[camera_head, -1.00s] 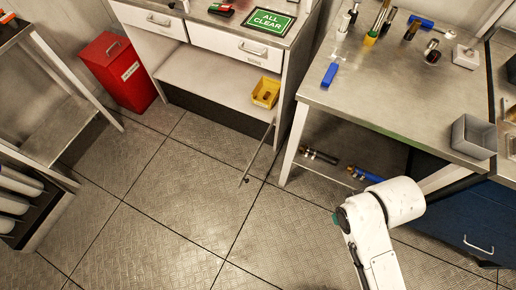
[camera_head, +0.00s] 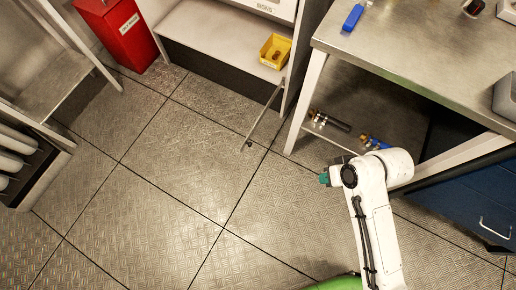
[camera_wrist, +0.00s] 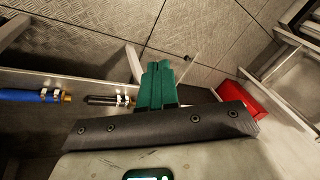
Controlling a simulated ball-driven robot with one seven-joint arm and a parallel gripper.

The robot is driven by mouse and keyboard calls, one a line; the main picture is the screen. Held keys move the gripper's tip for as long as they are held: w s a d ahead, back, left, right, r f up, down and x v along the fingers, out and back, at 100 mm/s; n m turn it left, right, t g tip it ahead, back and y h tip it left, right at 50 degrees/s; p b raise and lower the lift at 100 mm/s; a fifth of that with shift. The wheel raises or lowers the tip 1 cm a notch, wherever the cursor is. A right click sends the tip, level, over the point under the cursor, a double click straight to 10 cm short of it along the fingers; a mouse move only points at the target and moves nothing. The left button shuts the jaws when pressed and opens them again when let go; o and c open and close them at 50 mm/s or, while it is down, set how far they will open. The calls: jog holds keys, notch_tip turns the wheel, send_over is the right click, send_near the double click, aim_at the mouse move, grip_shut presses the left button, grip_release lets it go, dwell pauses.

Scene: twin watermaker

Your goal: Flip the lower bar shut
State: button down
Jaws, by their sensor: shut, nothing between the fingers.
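The lower bar (camera_head: 264,116) is a thin metal rod. It sticks out from the right end of the low white cabinet, over the floor, with a small dark tip at its free end. It is swung out, not flat against the cabinet. The wrist view shows what looks like the same bar (camera_wrist: 191,69) beyond my fingertips. My gripper (camera_head: 326,178) is right of and nearer than the bar's free end, apart from it. Its green fingers (camera_wrist: 159,86) are shut with nothing between them.
A steel table (camera_head: 400,75) stands at the right, with fittings (camera_head: 330,122) on its lower shelf close to my arm. The cabinet shelf (camera_head: 220,35) holds a yellow bin (camera_head: 275,51). A red box (camera_head: 122,32) stands at the back left. The middle floor is clear.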

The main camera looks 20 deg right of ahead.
jog(key=w+a+f+m+t+y+b, duration=0.1)
jog(key=w+f+m+t+y+b, duration=0.1)
jog(key=w+f+b, duration=0.3)
jog(key=w+a+f+m+t+y+b, duration=0.1)
jog(key=w+f+b, duration=0.4)
jog(key=f+b, duration=0.7)
jog(key=w+a+f+m+t+y+b, duration=0.1)
jog(key=w+f+m+t+y+b, duration=0.2)
jog(key=f+b, duration=0.6)
jog(key=shift+w+a+f+m+t, duration=0.25)
jog(key=shift+w+f+m+t, duration=0.45)
jog(key=shift+w+f+m, duration=0.4)
jog(key=shift+w+r, duration=0.1)
jog(key=shift+r, duration=0.05)
jog(key=r+b+x, duration=0.1)
jog(key=b+x, duration=0.3)
jog(key=x, duration=0.9)
jog(key=shift+w+a+b, duration=0.3)
jog(key=shift+w+a, duration=0.1)
jog(key=shift+a, duration=0.1)
